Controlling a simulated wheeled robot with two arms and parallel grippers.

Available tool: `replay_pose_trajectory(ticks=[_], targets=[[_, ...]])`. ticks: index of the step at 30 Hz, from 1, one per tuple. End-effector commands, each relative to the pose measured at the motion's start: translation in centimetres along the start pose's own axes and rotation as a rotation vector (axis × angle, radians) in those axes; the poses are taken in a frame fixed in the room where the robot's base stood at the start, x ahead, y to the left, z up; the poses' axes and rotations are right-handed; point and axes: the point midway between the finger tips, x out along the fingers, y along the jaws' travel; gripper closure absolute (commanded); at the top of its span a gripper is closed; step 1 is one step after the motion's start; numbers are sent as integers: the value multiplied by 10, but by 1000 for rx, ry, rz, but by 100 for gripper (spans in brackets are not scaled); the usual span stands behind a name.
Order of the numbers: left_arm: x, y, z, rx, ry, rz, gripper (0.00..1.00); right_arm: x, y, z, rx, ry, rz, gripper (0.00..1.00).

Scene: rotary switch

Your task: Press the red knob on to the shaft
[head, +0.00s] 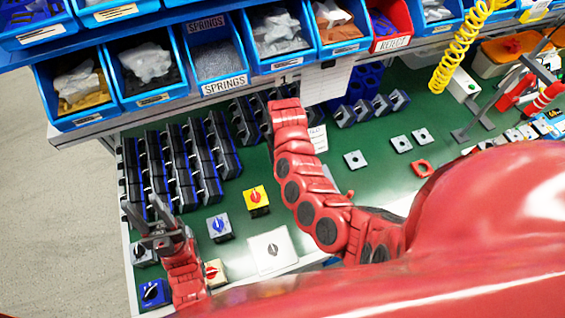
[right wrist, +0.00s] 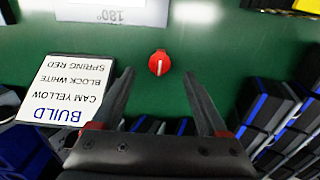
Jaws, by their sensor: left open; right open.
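A round red knob (right wrist: 159,62) with a white line lies on the green bench in the right wrist view. My right gripper (right wrist: 159,76) is open and empty, its two fingers pointing toward the knob, which shows between and just beyond the tips. I cannot tell the height above it. In the head view my right arm hides that gripper and the knob. A white square block (head: 270,262) with a grey piece at its centre sits at the front of the bench; I cannot make out a bare shaft. My left gripper (head: 146,217) is open and empty at the left front.
A yellow block (head: 258,210) and a cream block (head: 216,280) carry red pieces; grey and blue blocks stand nearby. Rows of dark blocks (head: 180,165) fill the left. A build card (right wrist: 75,98) lies beside my right gripper. Blue bins (head: 150,95) line the back.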

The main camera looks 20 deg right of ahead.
Motion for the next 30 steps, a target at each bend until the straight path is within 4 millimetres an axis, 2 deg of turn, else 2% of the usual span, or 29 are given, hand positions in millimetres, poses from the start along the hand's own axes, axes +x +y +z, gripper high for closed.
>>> replay_pose_trajectory(ticks=[1, 4, 10, 21, 23, 30], targets=[[8, 0, -1, 0, 0, 0, 55, 2, 0, 3, -3, -10, -1, 23], [15, -1, -2, 0, 0, 0, 55, 12, 1, 4, -2, -8, 0, 23], [17, -1, -3, 0, 0, 0, 55, 32, 0, 3, -4, -6, 1, 23], [17, -1, -3, 0, 0, 0, 55, 39, 0, 2, -2, -1, -1, 23], [17, -1, -3, 0, 0, 0, 55, 38, 0, 2, -2, -1, -1, 30], [17, -1, -3, 0, 0, 0, 55, 38, 0, 2, -2, -1, 0, 74]])
